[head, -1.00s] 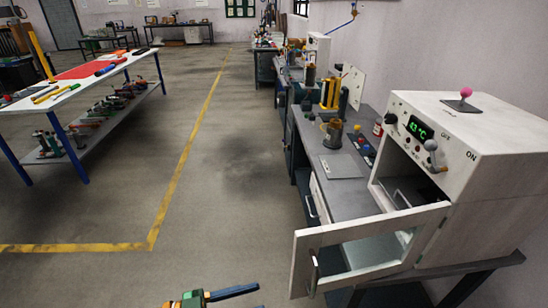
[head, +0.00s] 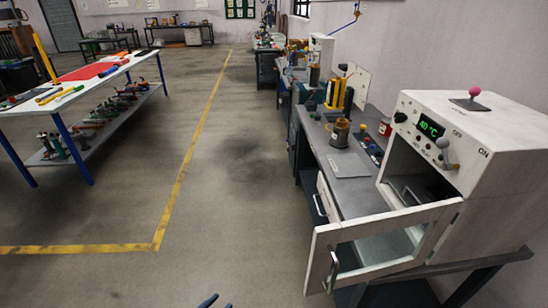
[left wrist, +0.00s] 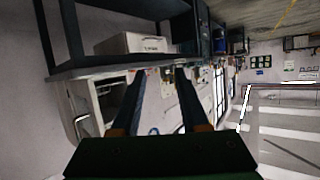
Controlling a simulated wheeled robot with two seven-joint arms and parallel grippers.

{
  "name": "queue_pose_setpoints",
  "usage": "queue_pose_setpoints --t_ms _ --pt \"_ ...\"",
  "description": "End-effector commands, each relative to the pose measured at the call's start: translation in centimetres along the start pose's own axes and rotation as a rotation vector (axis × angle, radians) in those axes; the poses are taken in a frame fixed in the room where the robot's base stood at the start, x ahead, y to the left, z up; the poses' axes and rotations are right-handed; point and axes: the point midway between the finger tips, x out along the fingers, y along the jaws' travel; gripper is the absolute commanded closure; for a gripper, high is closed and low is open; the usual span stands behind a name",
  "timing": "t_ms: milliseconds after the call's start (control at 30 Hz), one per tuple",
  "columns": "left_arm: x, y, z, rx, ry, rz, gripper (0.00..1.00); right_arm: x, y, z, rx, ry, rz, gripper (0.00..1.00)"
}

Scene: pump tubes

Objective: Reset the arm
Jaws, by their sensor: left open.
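My left gripper (head: 217,303) shows only as dark blue fingertips at the bottom edge of the head view, over the bare floor. In the left wrist view, its two dark fingers (left wrist: 159,72) stand apart with nothing between them, so it is open and empty. The rest of my left arm is out of the head view. My right gripper is in neither view.
A white oven-like box (head: 500,150) stands on the right bench, its framed door (head: 325,265) swung open towards the floor. The grey bench (head: 345,165) holds several tools. A white table (head: 95,82) stands at left. The floor between is clear.

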Motion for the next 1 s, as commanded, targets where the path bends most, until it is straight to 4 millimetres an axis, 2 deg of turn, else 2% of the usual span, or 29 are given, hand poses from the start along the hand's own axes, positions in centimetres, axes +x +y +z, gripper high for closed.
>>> queue_pose_setpoints --t_ms 33,67,167,200,267,300,400,500,600,1000 --pt "-0.5 -0.1 2.8 -0.024 -0.076 -0.052 0.55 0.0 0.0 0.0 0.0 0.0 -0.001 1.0" --pt "-1.0 -0.2 4.8 -0.037 -0.134 -0.087 0.55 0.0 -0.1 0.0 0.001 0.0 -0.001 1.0" --pt "-3.9 0.7 12.4 -0.093 -0.366 -0.186 0.55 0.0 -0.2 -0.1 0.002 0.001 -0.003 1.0" --pt "-5.7 1.8 15.8 -0.122 -0.479 -0.213 0.55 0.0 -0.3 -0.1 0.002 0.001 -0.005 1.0" --pt "-8.9 4.1 20.3 -0.167 -0.647 -0.235 0.55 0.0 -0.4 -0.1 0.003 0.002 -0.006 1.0" --pt "-11.1 5.9 22.8 -0.194 -0.749 -0.235 0.55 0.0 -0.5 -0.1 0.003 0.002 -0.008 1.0" --pt "-15.7 10.1 26.8 -0.252 -0.947 -0.214 0.55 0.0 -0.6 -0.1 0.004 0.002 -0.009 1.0" --pt "-18.6 12.9 28.6 -0.288 -1.059 -0.187 0.55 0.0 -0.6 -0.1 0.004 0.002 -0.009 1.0" --pt "-19.7 14.0 29.2 -0.301 -1.101 -0.174 0.55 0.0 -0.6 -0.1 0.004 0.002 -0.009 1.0" --pt "-19.6 13.9 29.2 -0.3 -1.101 -0.174 0.55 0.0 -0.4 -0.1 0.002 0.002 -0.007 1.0"
